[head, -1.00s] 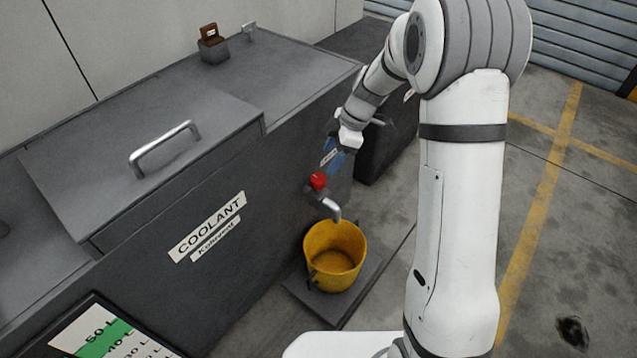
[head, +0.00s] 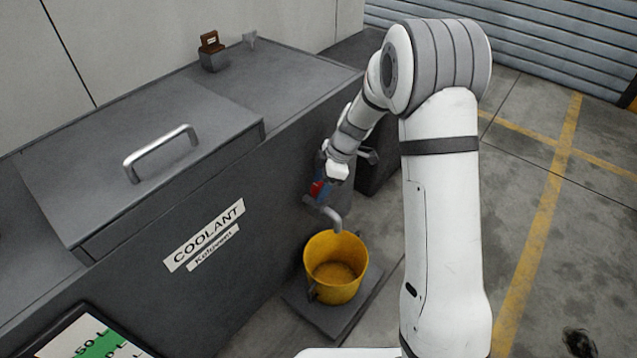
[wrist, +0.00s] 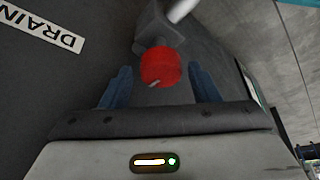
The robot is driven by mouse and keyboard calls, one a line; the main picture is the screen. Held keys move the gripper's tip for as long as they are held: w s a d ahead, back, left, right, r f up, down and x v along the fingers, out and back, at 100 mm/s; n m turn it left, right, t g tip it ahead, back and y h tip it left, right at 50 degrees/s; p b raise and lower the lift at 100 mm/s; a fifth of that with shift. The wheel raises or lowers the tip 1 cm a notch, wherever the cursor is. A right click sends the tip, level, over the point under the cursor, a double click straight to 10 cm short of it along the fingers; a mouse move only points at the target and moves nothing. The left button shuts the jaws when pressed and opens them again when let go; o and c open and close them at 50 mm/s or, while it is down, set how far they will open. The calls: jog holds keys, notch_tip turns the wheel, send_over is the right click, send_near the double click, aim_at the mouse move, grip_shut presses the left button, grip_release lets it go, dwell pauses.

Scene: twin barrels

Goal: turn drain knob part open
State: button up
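The red drain knob (wrist: 160,67) sits on the grey tap at the lower side of the dark coolant tank. In the wrist view it lies between the two blue fingers of my gripper (wrist: 158,86), with a gap visible on each side. A small pale mark shows on the knob's lower edge. In the head view my gripper (head: 320,186) is at the knob (head: 317,190) and partly hides it. The tap spout (head: 333,216) points down over the yellow bucket (head: 336,290). No flow shows from the spout.
The bucket stands on a dark flat plate (head: 330,318) on the floor. A DRAIN label (wrist: 40,27) is on the tank wall beside the tap. The coolant tank (head: 130,260) fills the left side. Open floor (head: 540,200) lies to the right.

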jog(key=c, duration=0.7)
jog(key=shift+a, duration=0.3)
jog(key=shift+c, duration=0.5)
jog(key=shift+d, duration=0.25)
jog(key=shift+d+f+m+t+b, duration=0.1)
jog(key=shift+m+t+b, duration=0.2)
jog(key=shift+m+b, duration=0.3)
jog(key=shift+m+t+b, duration=0.3)
jog(key=shift+m+b, duration=0.5)
jog(key=shift+b, duration=0.15)
jog(key=shift+m+t+h+b, duration=0.3)
jog(key=shift+m+t+b, duration=0.35)
jog(key=shift+m, duration=0.75)
